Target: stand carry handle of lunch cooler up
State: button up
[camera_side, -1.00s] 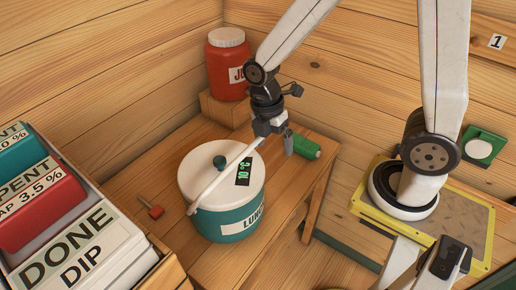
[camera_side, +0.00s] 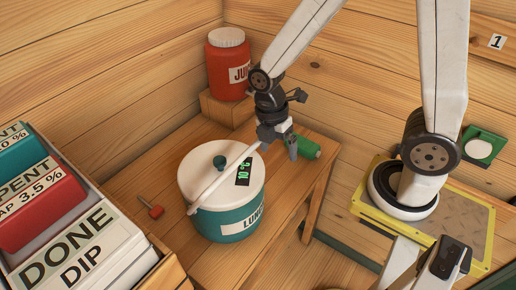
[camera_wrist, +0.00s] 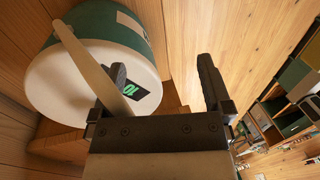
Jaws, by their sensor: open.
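The lunch cooler (camera_side: 229,222) is a teal tub with a white lid, a teal knob and a green temperature readout, upright on the wooden bench. Its white carry handle (camera_side: 222,181) runs slantwise over the lid from the front left rim to my gripper (camera_side: 279,143). In the wrist view the cooler (camera_wrist: 140,28) is at upper left, and the handle (camera_wrist: 83,57) reaches down to the left finger, overlapping it. My gripper (camera_wrist: 162,68) is open, with wide empty space between its fingers. Whether the left finger touches the handle I cannot tell.
A red jar (camera_side: 227,71) stands on a wooden block behind the cooler. A green cylinder (camera_side: 307,147) lies just right of my gripper. A small red object (camera_side: 152,208) lies left of the cooler. A crate with labelled boxes (camera_side: 75,250) fills the left. The bench front is clear.

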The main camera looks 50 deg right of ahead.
aim_at(243, 155)
jog(key=shift+c, duration=0.2)
jog(key=c, duration=0.4)
jog(key=shift+t, duration=0.4)
jog(key=w+a+r, duration=0.1)
jog(key=r, duration=0.1)
jog(key=w+a+r, duration=0.1)
jog(key=a+r, duration=0.1)
jog(key=w+a+r, duration=0.1)
jog(key=r, duration=0.1)
jog(key=shift+w+a+r, duration=0.1)
jog(key=shift+a+r, duration=0.05)
jog(key=shift+a, duration=0.15)
jog(key=shift+c, duration=1)
jog(key=a+r, duration=0.4)
jog(key=r, duration=0.2)
jog(key=shift+f, duration=3.95)
grip_shut()
jog(key=shift+t, duration=0.3)
